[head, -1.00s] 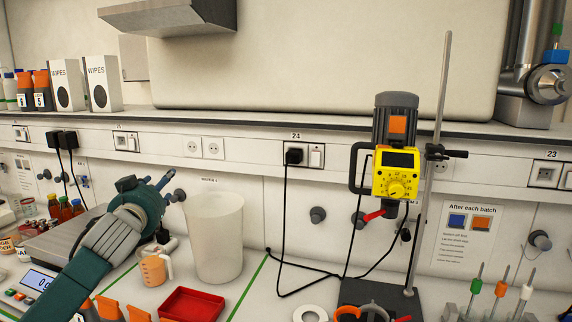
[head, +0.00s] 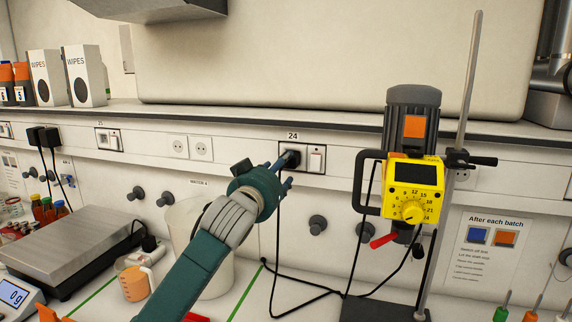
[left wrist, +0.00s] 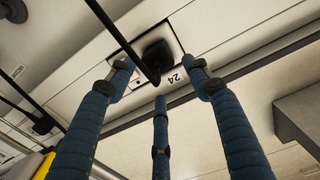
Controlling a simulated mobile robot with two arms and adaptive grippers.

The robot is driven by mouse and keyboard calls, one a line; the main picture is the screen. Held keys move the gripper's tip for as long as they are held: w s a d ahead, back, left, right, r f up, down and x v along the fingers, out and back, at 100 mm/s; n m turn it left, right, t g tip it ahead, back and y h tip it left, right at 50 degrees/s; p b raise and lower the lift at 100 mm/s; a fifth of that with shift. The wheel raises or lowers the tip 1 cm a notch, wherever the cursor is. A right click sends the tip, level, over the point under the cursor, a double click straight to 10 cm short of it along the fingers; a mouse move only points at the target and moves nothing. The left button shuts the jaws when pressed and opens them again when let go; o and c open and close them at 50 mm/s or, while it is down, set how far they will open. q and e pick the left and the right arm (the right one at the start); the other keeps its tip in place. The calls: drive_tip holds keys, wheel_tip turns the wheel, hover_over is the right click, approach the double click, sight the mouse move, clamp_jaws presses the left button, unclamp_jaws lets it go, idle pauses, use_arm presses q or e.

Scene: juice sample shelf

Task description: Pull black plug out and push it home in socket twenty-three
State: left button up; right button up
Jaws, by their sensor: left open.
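The black plug (head: 292,158) sits in the socket under label 24 (head: 292,136), with its cable (head: 278,230) hanging down to the bench. My left gripper (head: 286,173) is open just in front of and below the plug. In the left wrist view, its blue fingers (left wrist: 158,82) spread around the plug (left wrist: 157,55), apart from it as far as I can tell. Socket twenty-three is outside the current views. My right gripper is not in view.
A yellow and grey stirrer (head: 413,190) on an upright rod stands right of socket 24. A white switch (head: 316,160) is beside the plug. A white beaker (head: 215,275) stands behind my left arm. Grey knobs (head: 318,224) stick out below the socket rail.

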sight(288, 162)
use_arm(q)
drive_tip(key=x, duration=0.3)
drive_tip(key=shift+d+f, duration=0.15)
drive_tip(key=x, duration=0.3)
drive_tip(key=shift+w+p, duration=0.2)
drive_tip(key=shift+p, duration=0.2)
drive_tip(key=shift+w, duration=0.15)
drive_tip(key=shift+w+d, duration=0.1)
drive_tip(key=shift+w, duration=0.1)
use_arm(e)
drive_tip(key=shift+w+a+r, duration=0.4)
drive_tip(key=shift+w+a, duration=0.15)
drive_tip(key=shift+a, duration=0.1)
use_arm(q)
drive_tip(key=shift+w, duration=0.1)
drive_tip(key=c, duration=0.6)
clamp_jaws()
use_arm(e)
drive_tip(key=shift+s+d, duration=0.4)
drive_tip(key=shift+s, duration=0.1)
use_arm(q)
drive_tip(key=shift+f, duration=0.25)
